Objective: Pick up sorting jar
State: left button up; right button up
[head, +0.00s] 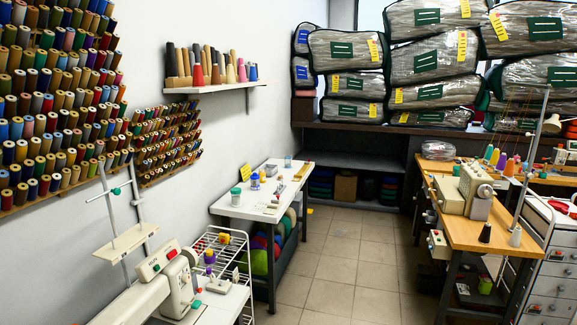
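Several small containers stand on the white table (240,210) in the middle of the view. A white jar with a green top (236,197) stands near its front left edge. A small blue-and-white container (255,182) stands behind it to the right. A small clear jar (288,160) stands at the far end of the table. I cannot tell which of these is the sorting jar. Neither of my grippers shows in the head view.
A white sewing machine (150,290) is at the front left, beside a wire rack (222,240). A wooden sewing table (470,234) stands at right. Bagged comforters (430,50) fill the back shelf. Tiled floor (345,270) between the tables is clear.

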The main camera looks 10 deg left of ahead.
aim_at(287, 160)
jog(key=i+z, duration=0.25)
jog(key=i, duration=3.05)
jog(key=i+l, duration=0.15)
jog(key=i, duration=0.45)
jog(key=i+u, duration=0.1)
jog(key=i, duration=0.55)
jog(key=i+l+u, duration=0.2)
jog(key=i, duration=0.2)
jog(key=i+u, duration=0.2)
jog(key=i, duration=0.15)
jog(key=i+l+u, duration=0.2)
jog(key=i+l, duration=0.15)
jog(key=i, duration=0.15)
jog(key=i+l, duration=0.15)
jog(key=i, duration=0.15)
